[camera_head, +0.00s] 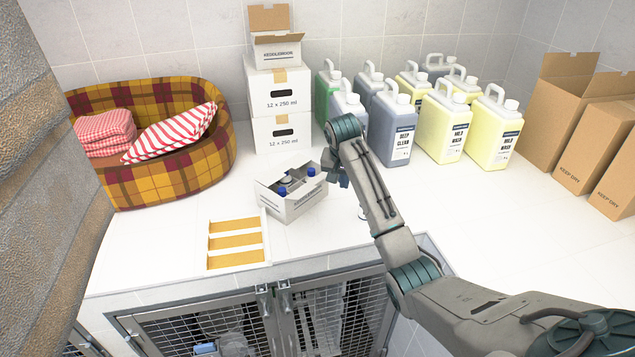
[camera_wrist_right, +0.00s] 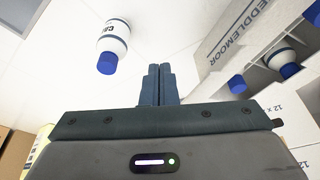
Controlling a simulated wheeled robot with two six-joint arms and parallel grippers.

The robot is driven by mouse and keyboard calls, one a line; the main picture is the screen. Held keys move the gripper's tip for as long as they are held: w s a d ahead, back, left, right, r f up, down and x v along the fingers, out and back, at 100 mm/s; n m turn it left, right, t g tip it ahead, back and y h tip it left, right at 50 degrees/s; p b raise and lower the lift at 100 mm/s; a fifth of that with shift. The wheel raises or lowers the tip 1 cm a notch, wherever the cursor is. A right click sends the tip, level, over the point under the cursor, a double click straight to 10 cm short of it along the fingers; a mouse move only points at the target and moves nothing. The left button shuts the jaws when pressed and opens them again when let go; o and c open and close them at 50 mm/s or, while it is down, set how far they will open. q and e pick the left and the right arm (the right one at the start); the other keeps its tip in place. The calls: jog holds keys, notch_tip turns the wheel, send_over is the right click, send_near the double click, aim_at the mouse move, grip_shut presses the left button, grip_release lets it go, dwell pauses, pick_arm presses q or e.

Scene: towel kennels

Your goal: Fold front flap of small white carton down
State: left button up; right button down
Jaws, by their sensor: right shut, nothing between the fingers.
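The small white carton (camera_head: 293,207) stands on the white counter, its top open, with several blue-capped bottles inside. In the right wrist view its printed white panel (camera_wrist_right: 232,32) runs up the right side, with blue caps beside it. I cannot tell clearly which panel is the front flap or how far it is tilted. My right gripper (camera_head: 338,180) is at the carton's right side in the head view. In the wrist view its fingers (camera_wrist_right: 160,84) are together and empty, apart from the panel. My left gripper is not in view.
A loose blue-capped white bottle (camera_wrist_right: 114,40) stands outside the carton, near my right fingers. Jugs (camera_head: 392,128) and stacked cartons (camera_head: 282,132) stand behind. A white tray with yellow strips (camera_head: 236,240) lies front left, a plaid bed (camera_head: 190,165) farther left.

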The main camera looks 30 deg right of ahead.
aim_at(324, 175)
jog(key=shift+f, duration=0.1)
jog(key=w+a+f, duration=0.2)
jog(key=w+f, duration=0.1)
jog(key=w, duration=0.2)
dwell(1.6)
jog(key=shift+w, duration=0.15)
jog(key=shift+w+a+r, duration=0.1)
jog(key=shift+w+r, duration=0.1)
jog(key=shift+r, duration=0.5)
jog(key=shift+w+a+r, duration=0.1)
jog(key=shift+w+r, duration=0.05)
jog(key=shift+r, duration=0.55)
jog(key=shift+w+a+r, duration=0.1)
jog(key=shift+w+r, duration=0.1)
jog(key=shift+r, duration=0.45)
jog(key=shift+w+r, duration=0.15)
jog(key=shift+r, duration=0.5)
